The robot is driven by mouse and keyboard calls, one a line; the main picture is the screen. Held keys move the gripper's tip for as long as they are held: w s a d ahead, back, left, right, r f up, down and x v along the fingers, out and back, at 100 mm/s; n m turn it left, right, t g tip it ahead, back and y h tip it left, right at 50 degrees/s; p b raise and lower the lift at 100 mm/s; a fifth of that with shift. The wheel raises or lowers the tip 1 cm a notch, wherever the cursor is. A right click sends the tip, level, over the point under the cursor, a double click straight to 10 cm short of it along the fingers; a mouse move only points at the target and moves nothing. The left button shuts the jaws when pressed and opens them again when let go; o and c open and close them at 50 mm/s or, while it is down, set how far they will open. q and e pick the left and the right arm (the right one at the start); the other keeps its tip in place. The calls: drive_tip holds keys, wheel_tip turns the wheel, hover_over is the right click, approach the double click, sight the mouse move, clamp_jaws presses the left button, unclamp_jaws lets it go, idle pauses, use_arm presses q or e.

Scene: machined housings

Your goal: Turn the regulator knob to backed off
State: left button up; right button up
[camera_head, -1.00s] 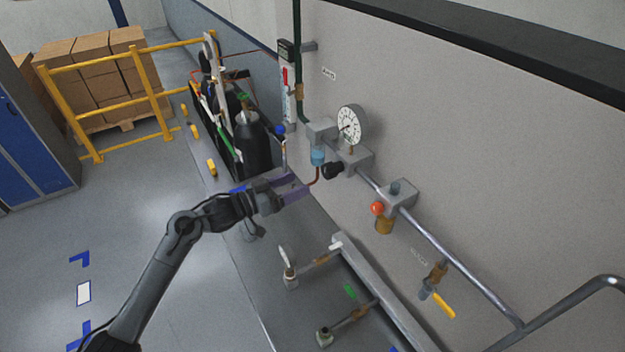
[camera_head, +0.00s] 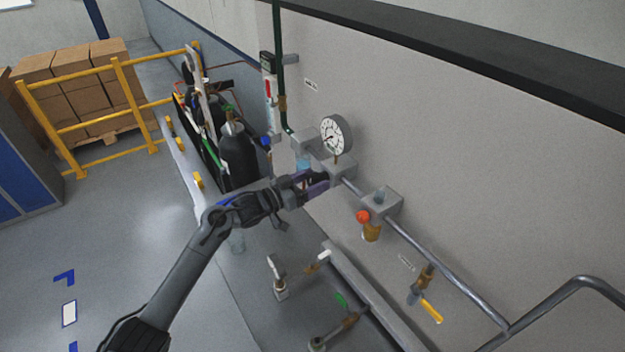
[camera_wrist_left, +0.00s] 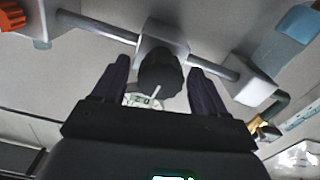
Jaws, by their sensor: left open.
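The regulator knob is a dark round knob (camera_wrist_left: 160,72) on a grey block (camera_wrist_left: 163,35) on the wall pipe. In the left wrist view it sits between the two fingers of my left gripper (camera_wrist_left: 158,66), with a gap on each side. A pale pointer line shows at its lower edge, beside a white scale (camera_wrist_left: 143,100) partly hidden by the gripper. In the head view my left gripper (camera_head: 320,181) is open at the knob, which it mostly covers. The white dial gauge (camera_head: 336,134) stands above the block. My right gripper is not in view.
An orange-red knob (camera_head: 363,217) with a brass part sits lower along the pipe. A yellow-handled valve (camera_head: 431,311) is further down. A black cylinder (camera_head: 238,155) stands behind my arm. Several fittings stand on the grey surface below.

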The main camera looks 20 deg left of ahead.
use_arm(q)
drive_tip(key=shift+w, duration=0.15)
drive_tip(key=shift+d, duration=0.1)
drive_tip(key=c, duration=1)
drive_tip(key=shift+r+n+p, duration=0.25)
drive_tip(key=shift+n+p, duration=0.25)
drive_tip(key=shift+c, duration=0.2)
drive_tip(key=shift+f, duration=0.15)
drive_tip(key=o, duration=1)
drive_tip(key=shift+o, duration=0.2)
drive_tip(key=shift+f, duration=0.1)
